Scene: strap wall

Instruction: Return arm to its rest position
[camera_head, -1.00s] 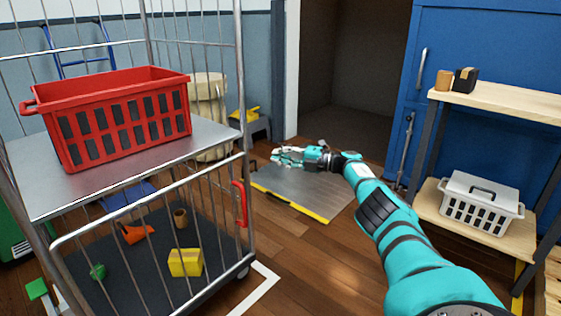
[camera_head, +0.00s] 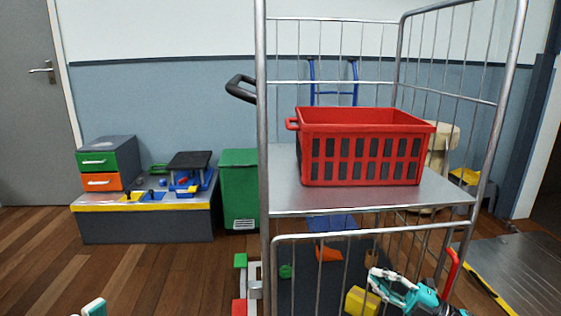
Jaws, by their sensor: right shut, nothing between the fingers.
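My right gripper (camera_head: 384,288) shows at the bottom right, white and teal, in front of the cage trolley's lower level. It is shut with nothing held. Its teal arm (camera_head: 432,302) runs out of the picture at the lower edge. A small teal and white part of my left arm (camera_head: 95,308) shows at the bottom left edge. Most of it is out of view, so I cannot tell its jaws.
The wire cage trolley (camera_head: 262,130) bears a red basket (camera_head: 362,150) on its shelf. A yellow block (camera_head: 361,301) lies below, close to my right gripper. A green bin (camera_head: 239,188) and a low bench (camera_head: 145,225) stand left. Floor at lower left looks clear.

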